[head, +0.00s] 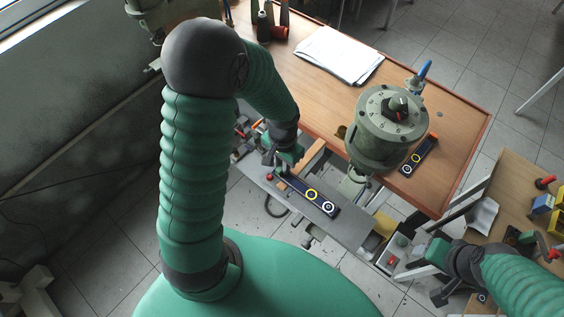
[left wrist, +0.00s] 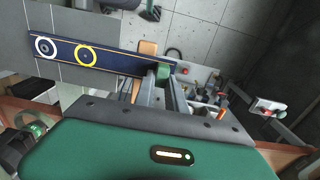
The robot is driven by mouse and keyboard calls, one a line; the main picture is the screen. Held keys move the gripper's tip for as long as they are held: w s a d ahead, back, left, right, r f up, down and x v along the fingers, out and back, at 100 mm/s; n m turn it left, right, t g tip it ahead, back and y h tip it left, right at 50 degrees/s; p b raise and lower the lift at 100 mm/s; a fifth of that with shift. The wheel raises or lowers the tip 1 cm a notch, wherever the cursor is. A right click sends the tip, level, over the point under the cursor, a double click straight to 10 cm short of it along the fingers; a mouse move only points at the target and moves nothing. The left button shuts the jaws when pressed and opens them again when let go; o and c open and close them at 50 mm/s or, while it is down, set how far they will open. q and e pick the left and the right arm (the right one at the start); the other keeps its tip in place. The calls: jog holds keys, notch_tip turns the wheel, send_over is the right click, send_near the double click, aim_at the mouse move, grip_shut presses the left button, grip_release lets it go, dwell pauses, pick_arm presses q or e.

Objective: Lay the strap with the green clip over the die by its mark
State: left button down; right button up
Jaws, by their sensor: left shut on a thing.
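The strap is a dark blue strip (head: 314,198) with a yellow ring and a white ring. It also shows in the left wrist view (left wrist: 115,60), running left from my gripper. The green clip (left wrist: 163,73) is at its near end, between my fingers. My left gripper (head: 280,170) is shut on this clip end; it also shows in the left wrist view (left wrist: 160,88). The strap extends over the grey bench, and I cannot tell whether it touches. My right gripper (head: 440,268) is at the lower right, its jaws unclear. I cannot make out the die or its mark.
A second dark strap (head: 418,156) with rings lies on the wooden table (head: 460,110). A round grey-green machine head (head: 388,135) with a dial stands between the straps. White papers (head: 338,54) lie at the back. A red-button box (head: 394,257) is near my right gripper.

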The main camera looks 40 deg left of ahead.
pick_arm(q)
jog(key=shift+d+r, duration=0.15)
jog(key=shift+d, duration=0.35)
jog(key=shift+a, duration=0.5)
jog(key=shift+d, duration=0.7)
pick_arm(e)
jog(key=shift+d, duration=0.45)
pick_arm(q)
jog(key=shift+a, duration=0.1)
pick_arm(e)
jog(key=shift+a, duration=0.1)
pick_arm(q)
jog(key=shift+a+f, duration=0.3)
jog(key=shift+f, duration=0.1)
pick_arm(e)
jog(key=shift+a, duration=0.35)
